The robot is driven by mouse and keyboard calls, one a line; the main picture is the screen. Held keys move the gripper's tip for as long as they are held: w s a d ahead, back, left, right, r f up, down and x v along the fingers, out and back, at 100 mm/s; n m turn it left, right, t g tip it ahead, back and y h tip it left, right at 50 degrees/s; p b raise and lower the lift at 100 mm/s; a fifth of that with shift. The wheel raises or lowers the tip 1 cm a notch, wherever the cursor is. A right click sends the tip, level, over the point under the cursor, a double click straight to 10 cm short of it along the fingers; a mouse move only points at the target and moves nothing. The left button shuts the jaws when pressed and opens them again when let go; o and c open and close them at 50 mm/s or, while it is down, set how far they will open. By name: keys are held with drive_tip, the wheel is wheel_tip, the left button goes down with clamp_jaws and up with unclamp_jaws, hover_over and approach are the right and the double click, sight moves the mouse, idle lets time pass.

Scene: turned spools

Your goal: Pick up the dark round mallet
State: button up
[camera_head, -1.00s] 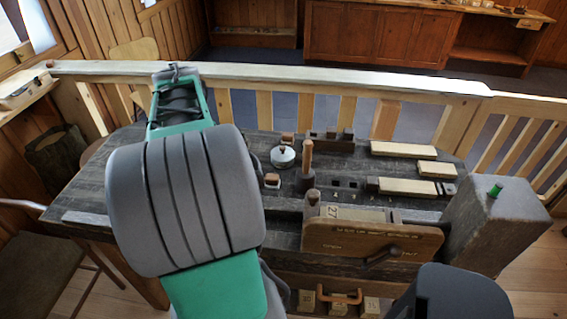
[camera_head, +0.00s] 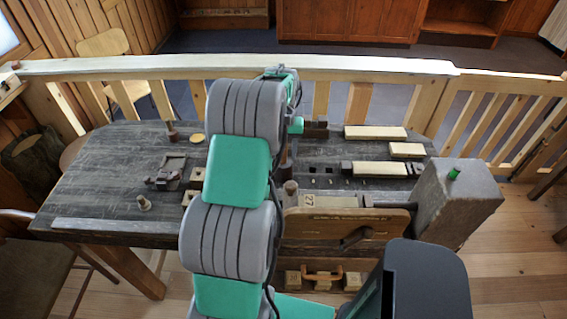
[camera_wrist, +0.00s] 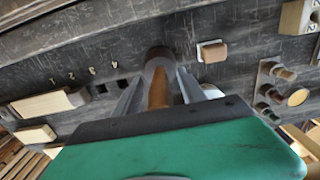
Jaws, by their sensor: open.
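The dark round mallet (camera_wrist: 158,56) stands head down on the bench in the wrist view, its brown wooden handle pointing up towards the camera. My gripper (camera_wrist: 161,80) is open above it, with one finger on each side of the handle. I cannot tell whether either finger touches the handle. In the head view my arm hides most of the mallet, and my gripper is largely hidden behind the arm.
The dark wooden bench (camera_head: 100,190) carries pale wooden blocks (camera_head: 375,132) at the right. A wooden vise jaw (camera_head: 345,224) stands at the front and a grey box (camera_head: 450,205) at the right end. A small wooden block (camera_wrist: 212,51) lies near the mallet.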

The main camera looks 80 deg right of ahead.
drive_tip(key=shift+f, duration=0.1)
drive_tip(key=shift+c, duration=0.3)
clamp_jaws()
idle(0.4)
